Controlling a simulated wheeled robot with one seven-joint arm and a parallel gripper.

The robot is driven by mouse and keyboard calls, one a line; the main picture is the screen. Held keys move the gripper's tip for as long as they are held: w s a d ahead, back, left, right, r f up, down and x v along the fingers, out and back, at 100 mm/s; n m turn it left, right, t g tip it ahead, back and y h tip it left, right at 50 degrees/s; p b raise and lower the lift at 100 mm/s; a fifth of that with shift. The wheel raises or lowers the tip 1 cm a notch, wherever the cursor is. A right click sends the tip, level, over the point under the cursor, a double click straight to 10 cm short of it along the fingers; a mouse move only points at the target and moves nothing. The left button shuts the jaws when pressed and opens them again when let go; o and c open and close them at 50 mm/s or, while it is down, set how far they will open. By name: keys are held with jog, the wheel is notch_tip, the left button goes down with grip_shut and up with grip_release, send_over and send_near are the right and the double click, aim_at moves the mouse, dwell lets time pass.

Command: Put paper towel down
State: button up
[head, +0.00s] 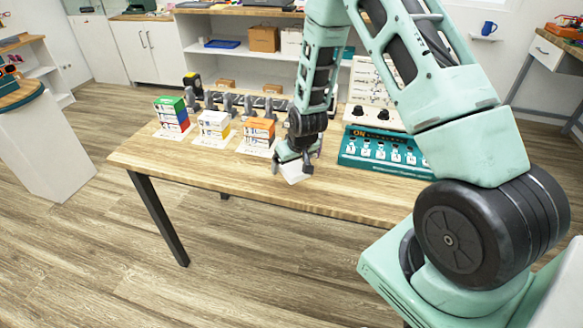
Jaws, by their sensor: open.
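My gripper (292,166) is open and points down over the front part of the wooden table (220,180). A small white piece (293,175), which may be the paper towel, shows between and just below the fingertips, near the table's front edge. The gripper hides part of it. I cannot tell whether it touches the fingers or lies flat on the table.
Stacks of coloured boxes, green-topped (171,113), white (213,124) and orange-topped (259,132), stand on white cards left of my gripper. A teal switch panel (383,150) lies to the right. Several dark devices line up behind. The table's front left is clear.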

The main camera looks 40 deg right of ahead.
aim_at(291, 164)
jog(key=c, duration=1.1)
jog(key=shift+r, duration=5.1)
